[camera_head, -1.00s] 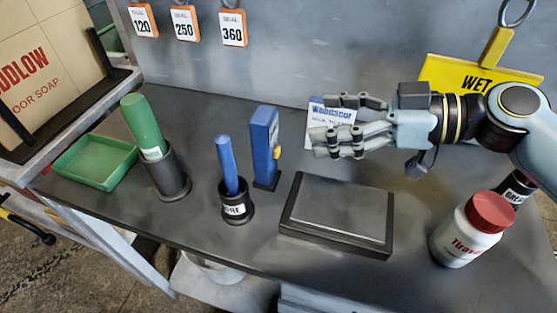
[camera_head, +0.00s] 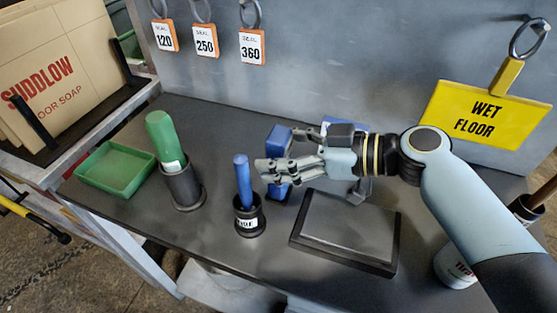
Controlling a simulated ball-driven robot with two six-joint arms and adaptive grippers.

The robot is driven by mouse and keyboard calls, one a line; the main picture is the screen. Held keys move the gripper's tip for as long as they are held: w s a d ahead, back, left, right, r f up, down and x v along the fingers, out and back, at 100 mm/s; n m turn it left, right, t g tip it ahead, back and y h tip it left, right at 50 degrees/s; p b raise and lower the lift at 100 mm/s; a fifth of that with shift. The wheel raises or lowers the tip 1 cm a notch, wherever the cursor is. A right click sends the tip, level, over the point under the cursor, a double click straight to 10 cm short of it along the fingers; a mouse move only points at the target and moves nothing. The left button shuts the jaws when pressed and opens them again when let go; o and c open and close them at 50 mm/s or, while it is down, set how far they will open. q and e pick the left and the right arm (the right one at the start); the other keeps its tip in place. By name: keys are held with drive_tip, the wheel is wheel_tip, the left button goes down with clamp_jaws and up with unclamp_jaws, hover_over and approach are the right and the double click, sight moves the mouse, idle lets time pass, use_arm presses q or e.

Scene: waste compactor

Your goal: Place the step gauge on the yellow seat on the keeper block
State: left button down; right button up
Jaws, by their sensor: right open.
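My right gripper (camera_head: 287,170) reaches in from the right, fingers spread and empty, pointing left. It is in front of an upright blue block (camera_head: 277,142) and hides much of it; I cannot tell whether they touch. The block's yellow part is hidden now. A blue rod (camera_head: 243,180) stands in a black labelled cup (camera_head: 249,222), just left of the fingertips. A green cylinder (camera_head: 161,138) stands in a dark holder (camera_head: 182,188). I cannot tell for sure which of these is the step gauge or the keeper block. My left gripper is not in view.
A dark flat platform (camera_head: 350,224) lies right of the cup, bare on top. A green tray (camera_head: 113,168) is at the left. A white bottle (camera_head: 453,268) is partly behind my right arm. A yellow sign (camera_head: 484,115) and numbered tags (camera_head: 251,48) hang on the wall.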

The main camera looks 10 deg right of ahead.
drive_tip(key=shift+w+a+f, duration=0.1)
drive_tip(key=shift+w+a, duration=0.05)
drive_tip(key=shift+a, duration=0.05)
clamp_jaws()
idle(0.4)
